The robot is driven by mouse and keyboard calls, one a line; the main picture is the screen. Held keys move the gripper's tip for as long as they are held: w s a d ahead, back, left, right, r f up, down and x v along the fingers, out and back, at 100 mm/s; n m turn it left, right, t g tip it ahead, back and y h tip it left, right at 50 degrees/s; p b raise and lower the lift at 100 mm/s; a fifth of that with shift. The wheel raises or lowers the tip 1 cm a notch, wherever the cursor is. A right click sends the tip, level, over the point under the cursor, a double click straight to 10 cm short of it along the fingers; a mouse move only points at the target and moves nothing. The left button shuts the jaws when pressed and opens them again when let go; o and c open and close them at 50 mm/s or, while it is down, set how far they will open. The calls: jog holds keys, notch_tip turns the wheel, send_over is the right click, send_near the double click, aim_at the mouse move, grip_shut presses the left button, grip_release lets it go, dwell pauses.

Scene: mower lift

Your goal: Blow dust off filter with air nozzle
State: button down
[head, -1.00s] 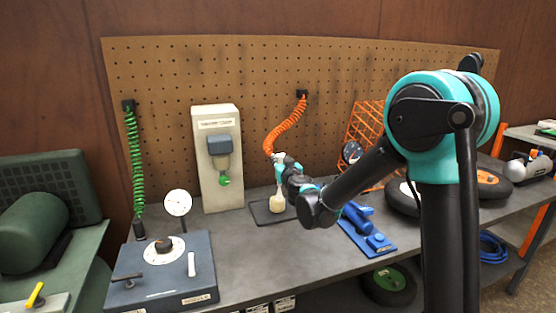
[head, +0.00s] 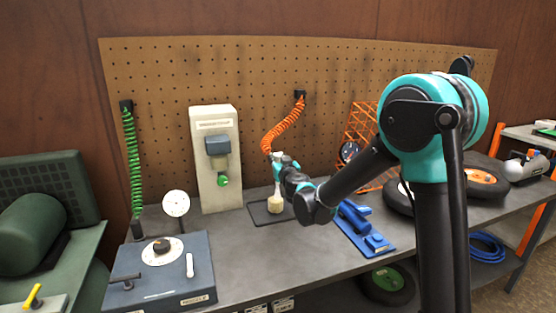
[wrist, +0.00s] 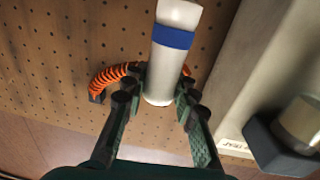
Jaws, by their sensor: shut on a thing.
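The air nozzle is a white cylinder with a blue band, large in the wrist view (wrist: 172,55). My gripper (wrist: 163,92) is shut around it, with one finger on each side. In the head view my gripper (head: 281,168) is at the back of the bench, with the white nozzle (head: 280,187) pointing down. Just below it is a small cream piece, apparently the filter (head: 275,205), on a dark flat tray (head: 257,213). I cannot tell whether nozzle and filter touch. No dust can be made out.
An orange coiled hose (head: 285,124) runs from the pegboard (head: 250,80) to the nozzle. A cream upright unit (head: 207,170) stands left of it. A blue tool on a base (head: 365,230) lies to the right. A gauge box (head: 160,270) is front left.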

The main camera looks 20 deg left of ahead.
jog(key=shift+w+a, duration=0.1)
jog(key=shift+w, duration=0.05)
jog(key=shift+a, duration=0.15)
jog(key=shift+s+a, duration=0.3)
jog(key=shift+s+a, duration=0.25)
jog(key=shift+a, duration=0.1)
jog(key=shift+v, duration=1)
notch_tip(320, 180, up, 5)
dwell(0.6)
dwell(0.4)
